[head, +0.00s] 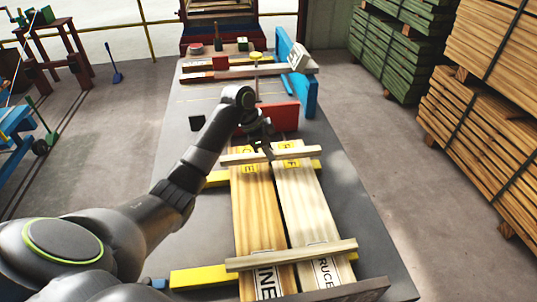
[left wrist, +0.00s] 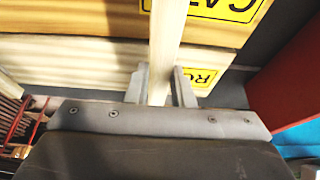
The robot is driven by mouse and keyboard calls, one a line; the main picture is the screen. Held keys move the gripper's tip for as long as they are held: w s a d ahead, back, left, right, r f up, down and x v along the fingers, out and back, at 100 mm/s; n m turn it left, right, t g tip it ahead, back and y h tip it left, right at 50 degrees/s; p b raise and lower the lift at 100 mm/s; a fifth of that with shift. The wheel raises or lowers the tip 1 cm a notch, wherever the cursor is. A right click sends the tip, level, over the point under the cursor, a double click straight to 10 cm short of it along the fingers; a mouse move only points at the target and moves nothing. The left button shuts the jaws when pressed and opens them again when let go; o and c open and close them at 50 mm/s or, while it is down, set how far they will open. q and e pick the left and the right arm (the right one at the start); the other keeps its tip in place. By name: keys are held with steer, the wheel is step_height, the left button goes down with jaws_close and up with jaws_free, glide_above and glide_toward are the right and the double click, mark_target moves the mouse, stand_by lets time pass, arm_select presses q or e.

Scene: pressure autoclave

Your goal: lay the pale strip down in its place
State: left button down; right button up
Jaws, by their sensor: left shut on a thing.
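My left gripper (head: 266,150) is shut on a pale strip (head: 238,157), which lies crosswise over the far part of two long boards. In the left wrist view the strip (left wrist: 166,45) runs between the two fingers (left wrist: 161,85). I cannot tell whether the strip touches the boards or hangs just above them. The left board (head: 254,215) and the right board (head: 304,205) lie side by side with a narrow dark gap, each with a yellow label. A second pale strip (head: 290,255) crosses their near part. My right gripper is not in view.
Yellow bars (head: 205,277) lie under the boards on the grey table (head: 190,225). Beyond the gripper stand a red block (head: 280,117) and blue upright pieces (head: 305,95). Stacked timber (head: 480,140) stands on the right floor. The table left of the boards is mostly clear.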

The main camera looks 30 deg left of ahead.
arm_select(q)
steer(key=shift+f, duration=1.15)
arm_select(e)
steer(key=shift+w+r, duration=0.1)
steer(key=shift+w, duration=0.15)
arm_select(q)
steer(key=shift+f, duration=0.2)
steer(key=c, duration=1.3)
jaws_free()
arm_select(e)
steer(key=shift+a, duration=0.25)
arm_select(q)
steer(key=shift+o, duration=0.2)
steer(key=b+v, duration=0.1)
steer(key=v, duration=1.1)
steer(key=shift+r, duration=0.25)
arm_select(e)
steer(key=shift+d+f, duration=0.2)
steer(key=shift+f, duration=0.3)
arm_select(q)
steer(key=shift+f, duration=0.1)
